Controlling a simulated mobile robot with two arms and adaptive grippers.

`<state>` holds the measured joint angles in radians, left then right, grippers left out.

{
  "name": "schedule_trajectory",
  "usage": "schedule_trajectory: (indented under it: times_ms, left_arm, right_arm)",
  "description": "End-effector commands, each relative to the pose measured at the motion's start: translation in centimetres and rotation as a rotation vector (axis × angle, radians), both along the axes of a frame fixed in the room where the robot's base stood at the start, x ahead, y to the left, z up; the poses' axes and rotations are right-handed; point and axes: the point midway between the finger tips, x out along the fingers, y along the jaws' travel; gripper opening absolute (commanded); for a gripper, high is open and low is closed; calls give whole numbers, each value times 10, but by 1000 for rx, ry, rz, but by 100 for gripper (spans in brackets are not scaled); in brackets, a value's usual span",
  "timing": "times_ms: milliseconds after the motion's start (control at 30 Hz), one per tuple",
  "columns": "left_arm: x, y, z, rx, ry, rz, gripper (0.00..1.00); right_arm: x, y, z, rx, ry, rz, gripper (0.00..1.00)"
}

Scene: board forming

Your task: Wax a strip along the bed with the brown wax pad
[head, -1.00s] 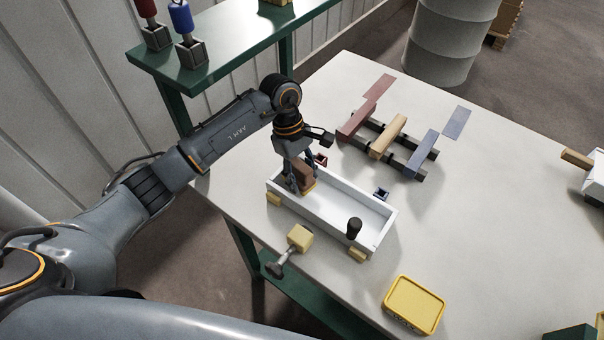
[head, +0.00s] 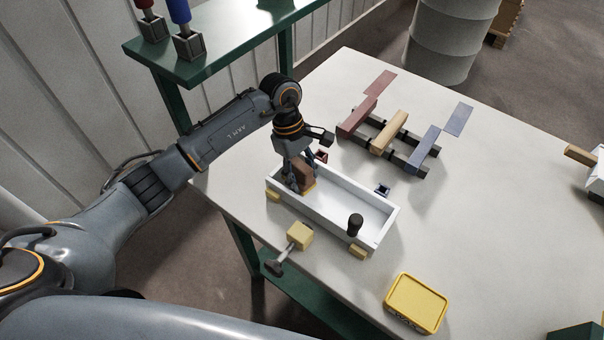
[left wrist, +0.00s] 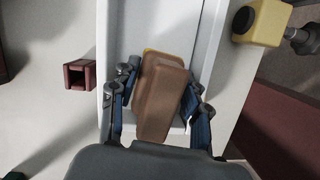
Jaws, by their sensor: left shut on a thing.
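The brown wax pad (head: 303,173) is held upright between the fingers of my left gripper (head: 303,184), which is shut on it. In the left wrist view the pad (left wrist: 162,95) fills the space between the blue fingers of the gripper (left wrist: 160,92). The bed is a white open trough (head: 355,197) on the table, and the pad is inside its left end. A yellow edge shows at the pad's lower end. Whether the pad touches the bed floor I cannot tell. My right gripper does not show.
A rack with coloured bars (head: 388,135) stands behind. A small red holder (left wrist: 79,74) is beside the bed.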

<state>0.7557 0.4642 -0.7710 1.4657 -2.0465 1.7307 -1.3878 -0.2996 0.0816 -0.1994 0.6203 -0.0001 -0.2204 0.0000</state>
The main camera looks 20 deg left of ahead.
Motion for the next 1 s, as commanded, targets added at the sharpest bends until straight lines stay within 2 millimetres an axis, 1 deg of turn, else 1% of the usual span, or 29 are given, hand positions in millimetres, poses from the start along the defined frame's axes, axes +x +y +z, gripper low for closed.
schedule_trajectory:
  times_ms: [300,433,800,1000]
  left_arm:
    - [0,0,-7,0,-1,0,21]
    - [0,-2,-5,0,-1,0,21]
    - [-11,-30,-4,0,0,-2,21]
    - [-13,-36,-4,0,-1,0,21]
  right_arm:
    - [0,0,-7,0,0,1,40]
    - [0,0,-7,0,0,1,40]
    - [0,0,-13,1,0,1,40]
    - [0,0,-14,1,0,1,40]
